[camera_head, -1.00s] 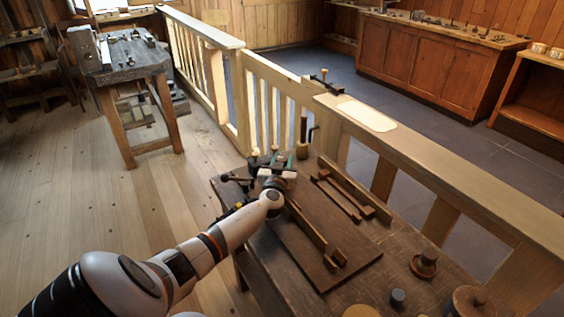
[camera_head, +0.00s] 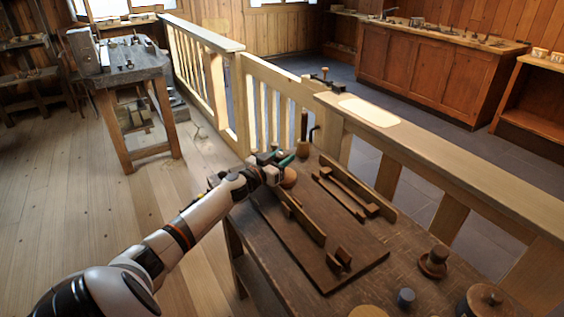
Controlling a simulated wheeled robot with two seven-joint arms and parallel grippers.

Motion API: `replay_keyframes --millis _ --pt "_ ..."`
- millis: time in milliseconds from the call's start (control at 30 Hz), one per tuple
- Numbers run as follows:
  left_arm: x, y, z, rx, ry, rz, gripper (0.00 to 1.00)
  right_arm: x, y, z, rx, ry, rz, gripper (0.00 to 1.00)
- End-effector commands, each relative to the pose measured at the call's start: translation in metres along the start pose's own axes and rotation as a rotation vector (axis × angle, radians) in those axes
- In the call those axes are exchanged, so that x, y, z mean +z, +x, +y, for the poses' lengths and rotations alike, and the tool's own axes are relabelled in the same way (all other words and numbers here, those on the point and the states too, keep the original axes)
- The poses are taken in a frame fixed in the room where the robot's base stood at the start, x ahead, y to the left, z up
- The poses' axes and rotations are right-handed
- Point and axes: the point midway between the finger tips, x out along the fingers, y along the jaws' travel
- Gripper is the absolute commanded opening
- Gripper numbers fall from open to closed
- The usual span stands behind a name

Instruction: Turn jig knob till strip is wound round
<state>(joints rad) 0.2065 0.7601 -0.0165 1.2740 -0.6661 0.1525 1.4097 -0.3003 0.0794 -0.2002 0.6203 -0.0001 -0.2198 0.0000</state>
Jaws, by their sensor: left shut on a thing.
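My left gripper (camera_head: 268,169) reaches in from the left to the far left end of the near bench. It is shut at the jig there, seemingly on its knob, which the fingers hide. A green piece (camera_head: 287,160) shows just right of the fingers, and a rounded wooden piece (camera_head: 289,178) shows below it. The strip cannot be made out, nor how far it is wound. My right gripper is not in view.
The near bench (camera_head: 365,292) holds a dark board (camera_head: 318,268) with wooden bars, a second bar fixture (camera_head: 345,190), a turned spool (camera_head: 433,262) and a lidded round pot (camera_head: 485,300). A wooden railing (camera_head: 440,165) runs behind it.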

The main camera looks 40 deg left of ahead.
Motion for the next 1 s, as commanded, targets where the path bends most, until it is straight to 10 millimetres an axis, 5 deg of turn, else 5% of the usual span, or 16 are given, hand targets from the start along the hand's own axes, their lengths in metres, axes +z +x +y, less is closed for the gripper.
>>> replay_keyframes --millis 833,867,1000 --pt "-0.0012 0.0000 0.0000 -0.158 0.001 0.004 0.14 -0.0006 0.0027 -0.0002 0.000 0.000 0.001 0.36" --pt "-0.0012 0.0000 0.0001 -0.158 0.002 0.004 0.39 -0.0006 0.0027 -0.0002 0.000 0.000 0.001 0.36" --pt "-0.0011 0.0000 0.0001 -0.157 0.001 0.003 0.59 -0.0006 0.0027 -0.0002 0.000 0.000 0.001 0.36"
